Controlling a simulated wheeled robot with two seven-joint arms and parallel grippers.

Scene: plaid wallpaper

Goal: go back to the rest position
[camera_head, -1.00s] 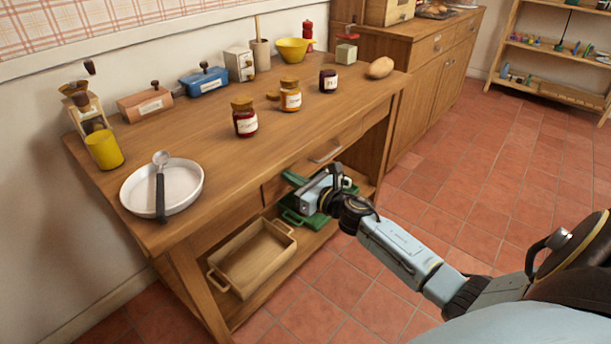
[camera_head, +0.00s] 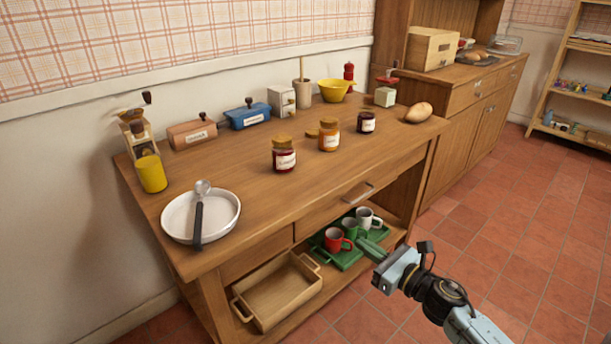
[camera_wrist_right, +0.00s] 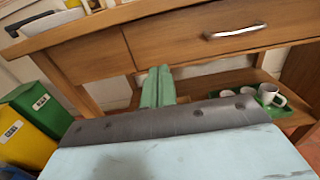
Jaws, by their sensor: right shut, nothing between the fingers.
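My right gripper (camera_head: 372,247) is in front of the wooden table (camera_head: 250,210), below its drawer front and near the lower shelf. Its green fingers are shut with nothing between them. In the right wrist view the closed fingers (camera_wrist_right: 158,88) point at the table's front, below the drawer. The right arm comes in from the lower right of the head view. My left gripper is not in view.
A green tray (camera_head: 345,262) with red, green and white mugs and a wooden crate (camera_head: 275,296) sit on the lower shelf. Jars, a pan (camera_head: 222,228) and a potato (camera_head: 418,112) stand on the tabletop. The tiled floor (camera_head: 500,220) at right is clear.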

